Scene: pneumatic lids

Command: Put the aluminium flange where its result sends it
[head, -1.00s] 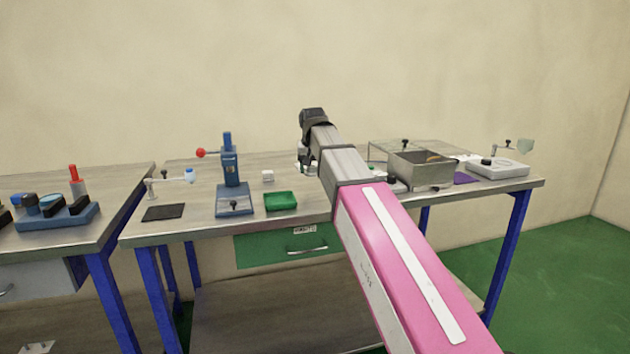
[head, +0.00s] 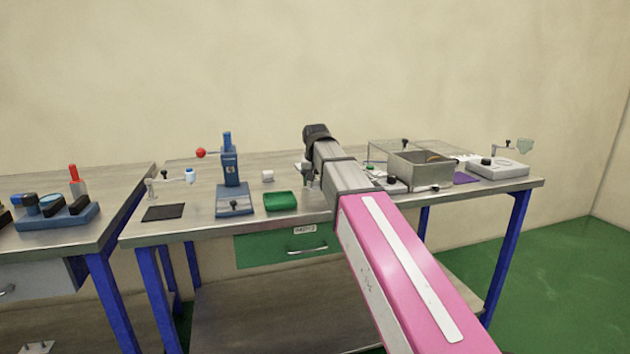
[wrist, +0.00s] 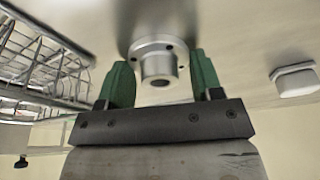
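The aluminium flange (wrist: 157,62) shows in the wrist view as a round silvery disc with small holes and a hollow hub facing the camera. My gripper (wrist: 162,75) has a green finger on each side of it. A dark shadow lies on the bench surface beside the flange; I cannot tell whether the flange touches the bench. In the head view my gripper (head: 308,176) is low over the middle of the bench, partly hidden by my arm. The flange is not clear there.
A green tray (head: 281,202) and blue press (head: 231,180) stand left of my gripper, with a white block (head: 267,176) behind. A wire basket (wrist: 40,55) is close in the wrist view.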

